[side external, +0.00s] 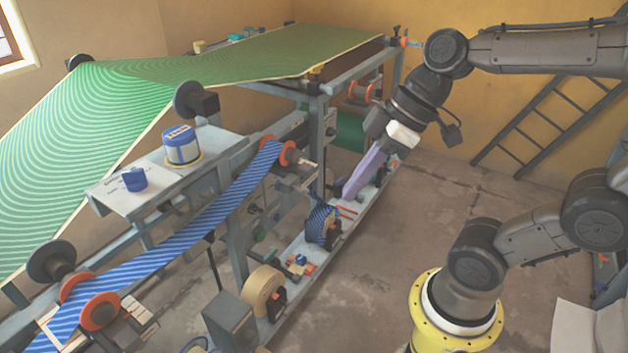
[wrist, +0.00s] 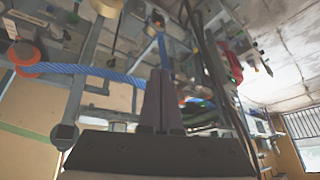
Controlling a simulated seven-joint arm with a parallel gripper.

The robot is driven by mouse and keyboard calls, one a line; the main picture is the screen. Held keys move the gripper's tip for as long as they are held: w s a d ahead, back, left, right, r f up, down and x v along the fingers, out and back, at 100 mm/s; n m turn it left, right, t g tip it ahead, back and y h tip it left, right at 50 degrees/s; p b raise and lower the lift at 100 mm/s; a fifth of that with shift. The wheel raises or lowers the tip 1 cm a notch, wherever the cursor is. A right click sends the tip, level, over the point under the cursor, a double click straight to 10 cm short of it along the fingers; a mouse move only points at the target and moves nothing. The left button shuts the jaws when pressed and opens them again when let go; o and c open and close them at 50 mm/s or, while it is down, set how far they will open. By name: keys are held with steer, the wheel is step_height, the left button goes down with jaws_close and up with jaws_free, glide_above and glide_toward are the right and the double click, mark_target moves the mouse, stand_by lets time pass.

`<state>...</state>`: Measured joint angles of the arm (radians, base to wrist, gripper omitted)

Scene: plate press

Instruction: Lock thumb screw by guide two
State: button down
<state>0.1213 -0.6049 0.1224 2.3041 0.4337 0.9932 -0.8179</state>
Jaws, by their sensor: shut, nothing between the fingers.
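My gripper (side external: 348,196) points down and left, its long purple fingers shut with nothing between them. In the side external view its tips are just above and right of a blue striped roll (side external: 321,226) on the lower rail. Small red-orange parts (side external: 346,211) show just below the tips; I cannot tell whether one is the thumb screw. The gripper also shows at the middle of the wrist view (wrist: 161,72), apparently touching nothing. No label marks guide two. Orange-flanged rollers (side external: 99,311) carry the blue striped web (side external: 190,235).
A green striped sheet (side external: 240,65) spans the top of the grey frame (side external: 240,255). A tan roll (side external: 263,292) and a grey box (side external: 230,320) stand at the lower rail's near end. A dark ladder (side external: 550,115) leans on the wall.

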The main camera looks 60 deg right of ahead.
steer(key=w+d+y, duration=0.2)
steer(key=w+d, duration=0.1)
steer(key=w, duration=0.5)
steer(key=m+t+y, duration=0.1)
steer(key=m+t, duration=0.3)
steer(key=m, duration=0.2)
glide_above(302, 190)
steer(key=s+d, duration=0.4)
steer(key=s, duration=0.1)
step_height(302, 190, down, 6)
steer(key=f, duration=0.1)
steer(key=s+d+f+m+h, duration=0.1)
steer(key=s+d+f+m, duration=0.25)
steer(key=d, duration=0.35)
steer(key=w+a+f+t, duration=0.1)
steer(key=w+a+f, duration=0.5)
steer(key=f, duration=0.3)
steer(key=shift+w+a+f, duration=0.25)
steer(key=shift+w+a, duration=0.1)
steer(key=shift+w, duration=0.4)
